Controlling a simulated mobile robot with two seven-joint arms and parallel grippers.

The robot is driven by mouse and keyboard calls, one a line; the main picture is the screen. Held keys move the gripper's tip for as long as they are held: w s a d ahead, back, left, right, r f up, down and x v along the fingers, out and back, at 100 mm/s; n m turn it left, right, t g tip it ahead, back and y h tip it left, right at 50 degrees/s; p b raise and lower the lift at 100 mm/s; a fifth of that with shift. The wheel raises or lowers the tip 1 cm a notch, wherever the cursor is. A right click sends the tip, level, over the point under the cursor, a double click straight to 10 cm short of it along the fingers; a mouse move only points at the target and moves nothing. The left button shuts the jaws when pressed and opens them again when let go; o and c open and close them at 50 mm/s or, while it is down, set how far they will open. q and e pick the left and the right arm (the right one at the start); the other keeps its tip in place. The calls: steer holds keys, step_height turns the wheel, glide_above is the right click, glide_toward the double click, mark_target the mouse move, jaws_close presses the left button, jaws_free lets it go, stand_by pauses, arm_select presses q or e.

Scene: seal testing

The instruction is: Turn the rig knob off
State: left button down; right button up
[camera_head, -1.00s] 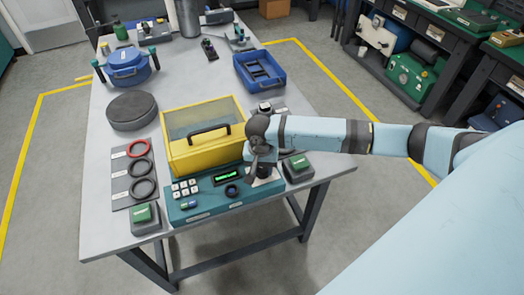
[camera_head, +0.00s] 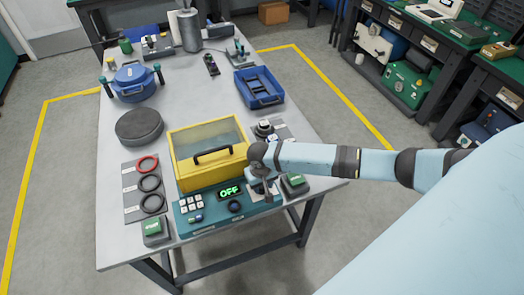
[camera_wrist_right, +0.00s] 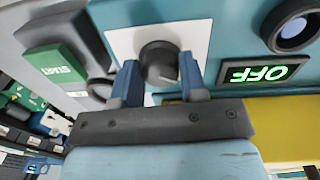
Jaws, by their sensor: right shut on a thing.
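The rig's teal control panel (camera_head: 212,217) sits at the near edge of the table. Its display (camera_head: 230,191) reads OFF in green; it also shows in the right wrist view (camera_wrist_right: 265,74). The dark round rig knob (camera_wrist_right: 158,60) sits on a white plate (camera_wrist_right: 185,37) in the right wrist view. My right gripper (camera_wrist_right: 159,84) is shut on the knob, with a blue fingertip at each side. In the head view my right gripper (camera_head: 262,183) covers most of the knob. My left gripper is not in view.
A yellow box with a handle (camera_head: 190,177) stands behind the panel. Green START buttons (camera_head: 294,180) (camera_wrist_right: 55,70) flank the panel. Seal rings (camera_head: 149,183) lie at left. A blue tray (camera_head: 258,98) and blue pot (camera_head: 132,88) stand farther back.

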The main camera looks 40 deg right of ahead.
stand_by(0.4)
steer(key=o, duration=0.9)
steer(key=shift+o, duration=0.2)
step_height(320, 180, up, 14)
steer(key=shift+a+b, duration=0.3)
steer(key=shift+b, duration=0.05)
steer(key=shift+f, duration=0.1)
